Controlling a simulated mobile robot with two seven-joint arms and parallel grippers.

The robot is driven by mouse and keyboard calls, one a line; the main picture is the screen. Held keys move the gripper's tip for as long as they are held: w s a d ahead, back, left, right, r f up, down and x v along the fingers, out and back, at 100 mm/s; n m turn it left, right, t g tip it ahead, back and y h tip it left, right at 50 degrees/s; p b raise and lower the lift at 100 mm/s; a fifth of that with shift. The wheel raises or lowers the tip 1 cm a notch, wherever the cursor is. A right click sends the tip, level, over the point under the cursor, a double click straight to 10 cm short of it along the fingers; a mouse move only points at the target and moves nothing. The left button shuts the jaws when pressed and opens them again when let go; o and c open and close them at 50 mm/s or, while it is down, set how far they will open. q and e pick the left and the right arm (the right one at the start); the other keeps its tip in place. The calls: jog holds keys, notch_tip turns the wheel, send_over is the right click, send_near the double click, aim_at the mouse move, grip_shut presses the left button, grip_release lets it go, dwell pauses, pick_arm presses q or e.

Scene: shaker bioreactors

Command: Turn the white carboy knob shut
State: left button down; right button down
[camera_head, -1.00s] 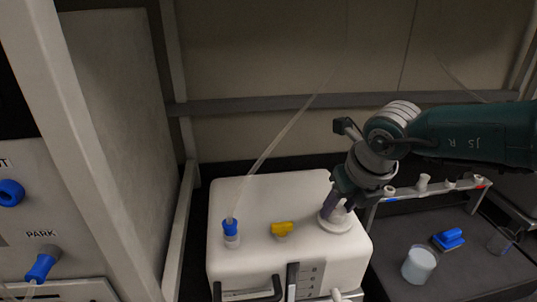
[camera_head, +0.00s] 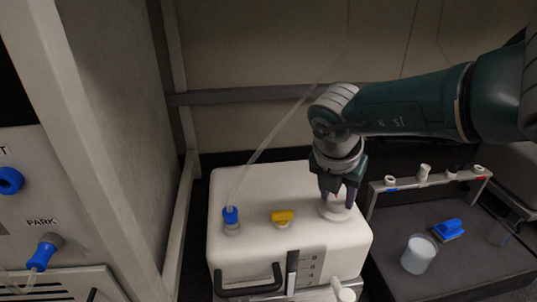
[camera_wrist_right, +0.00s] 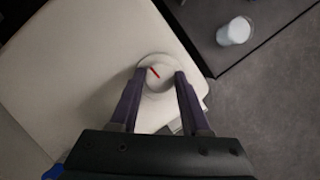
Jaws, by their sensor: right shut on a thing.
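The white carboy (camera_head: 260,187) stands upright in the middle of the head view. Its round white knob (camera_head: 334,207) sits at the right end of the top and is partly hidden by my gripper. My right gripper (camera_head: 338,194) points down with its fingers shut on the knob. In the right wrist view the knob (camera_wrist_right: 158,74) shows a red mark on its top, slanting from upper left to lower right. The fingers (camera_wrist_right: 157,84) are on either side of it. My left gripper is in neither view.
A yellow valve (camera_head: 283,216) and a blue fitting (camera_head: 231,215) with a clear tube stand on the carboy's top. To the right, a dark bench (camera_head: 455,270) holds a beaker (camera_head: 419,254), a blue block (camera_head: 448,229) and a small rack (camera_head: 430,181). A panel with blue knobs (camera_head: 42,252) is at left.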

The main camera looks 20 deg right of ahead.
jog(key=shift+m, duration=0.5)
jog(key=shift+c, duration=1.8)
grip_release()
jog(key=p+v, duration=1)
jog(key=shift+w+p, duration=0.15)
jog(key=shift+p, duration=0.25)
